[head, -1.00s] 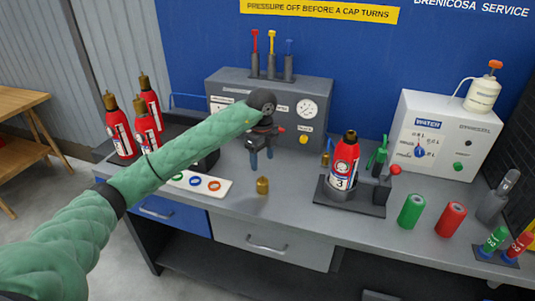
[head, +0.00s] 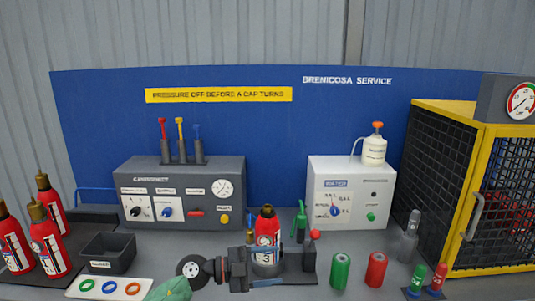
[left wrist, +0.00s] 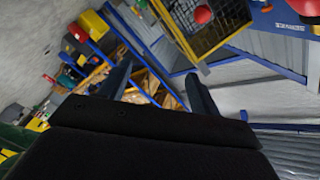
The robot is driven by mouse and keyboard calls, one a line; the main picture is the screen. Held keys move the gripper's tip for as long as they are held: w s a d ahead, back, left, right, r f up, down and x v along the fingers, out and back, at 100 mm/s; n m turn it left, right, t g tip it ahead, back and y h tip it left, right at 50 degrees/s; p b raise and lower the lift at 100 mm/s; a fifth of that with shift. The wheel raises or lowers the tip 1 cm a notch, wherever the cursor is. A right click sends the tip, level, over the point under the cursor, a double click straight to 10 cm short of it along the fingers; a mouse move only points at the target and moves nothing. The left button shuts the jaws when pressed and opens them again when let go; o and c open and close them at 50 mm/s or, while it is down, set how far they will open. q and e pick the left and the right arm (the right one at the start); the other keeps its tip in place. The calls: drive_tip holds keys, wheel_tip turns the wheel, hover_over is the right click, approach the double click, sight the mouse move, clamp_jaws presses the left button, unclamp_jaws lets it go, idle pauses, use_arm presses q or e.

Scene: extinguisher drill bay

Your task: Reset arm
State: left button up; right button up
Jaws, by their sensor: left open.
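My left gripper (head: 268,269) is in the lower middle of the head view, its fingers pointing right. It overlaps the lower part of the red extinguisher marked 3 (head: 266,225) in the picture; I cannot tell whether they touch. In the left wrist view the two fingers (left wrist: 158,78) are spread with nothing between them. My right gripper is in neither view.
A grey control box (head: 185,185) and a white water box (head: 350,195) stand at the back of the bench. Red extinguishers (head: 50,248) are at left, near a black bin (head: 108,253) and ring tray (head: 110,287). A yellow-framed cage (head: 470,190) stands at right.

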use_arm(q)
drive_tip(key=a+r+n+t+y, duration=0.2)
drive_tip(key=a+n+t+y, duration=0.55)
drive_tip(key=n+t, duration=0.9)
drive_tip(key=s+a+f+n+g+y, duration=0.2)
drive_tip(key=s+a+f+n+y, duration=0.1)
drive_tip(key=a+f+n+y, duration=0.25)
drive_tip(key=s+a+f+n+g+y, duration=0.1)
drive_tip(key=s+a+f+n+y, duration=0.3)
drive_tip(key=a+f, duration=0.4)
drive_tip(key=s+f+m+g, duration=0.1)
drive_tip(key=s+f+g, duration=0.6)
drive_tip(key=s, duration=0.5)
drive_tip(key=s+f+m+g, duration=0.1)
drive_tip(key=s+f+g, duration=0.5)
drive_tip(key=s+f, duration=0.5)
drive_tip(key=s+d+f+g, duration=0.1)
drive_tip(key=s+d+f, duration=0.1)
drive_tip(key=f, duration=1.2)
drive_tip(key=s+d+f+g, duration=0.1)
drive_tip(key=s+d+f, duration=0.1)
drive_tip(key=f, duration=1.2)
drive_tip(key=shift+s, duration=0.5)
